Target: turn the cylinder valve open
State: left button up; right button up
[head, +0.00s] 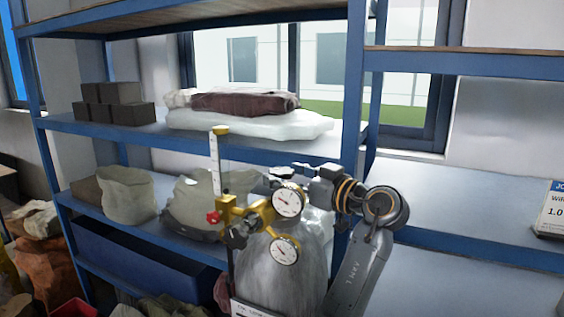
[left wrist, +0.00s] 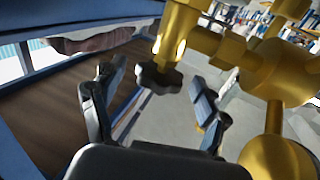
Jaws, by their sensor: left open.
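A grey gas cylinder (head: 275,272) stands in front of the shelf, with a brass regulator (head: 232,214) on it. Two round gauges, an upper one (head: 288,200) and a lower one (head: 284,250), face me. A red knob (head: 213,217) and a black lobed knob (head: 236,238) sit on the left. My left gripper (head: 274,178) is just above the upper gauge, pointing left. In the left wrist view it is open (left wrist: 157,92), and a black lobed knob (left wrist: 158,78) on brass fittings (left wrist: 270,72) appears between its fingers, not gripped. Contact cannot be told. My right gripper is not seen.
A blue shelf rack (head: 190,143) stands behind, with dark blocks (head: 115,103), folded cloths (head: 245,103) and sacks (head: 126,195). A flow tube (head: 215,165) rises left of the gauges. The right shelf (head: 470,205) is mostly bare, with a sign (head: 552,212).

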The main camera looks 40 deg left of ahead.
pick_arm(q)
jog(key=shift+a, duration=0.75)
jog(key=c, duration=1.2)
jog(key=shift+f+n+g+b, duration=0.15)
jog(key=shift+n+g+b, duration=0.15)
jog(key=shift+b, duration=0.15)
jog(key=n+g+b, duration=0.2)
jog(key=g+b, duration=0.1)
jog(key=g, duration=0.1)
jog(key=shift+w+n+h, duration=0.1)
jog(key=shift+n+h, duration=0.2)
jog(key=shift+n+g+h+b, duration=0.4)
jog(key=shift+n+g+b, duration=0.35)
jog(key=shift+g, duration=0.45)
jog(key=shift+n+g+h, duration=0.8)
jog(key=shift+n+g, duration=0.35)
jog(key=shift+g, duration=0.35)
jog(key=shift+g+b, duration=0.3)
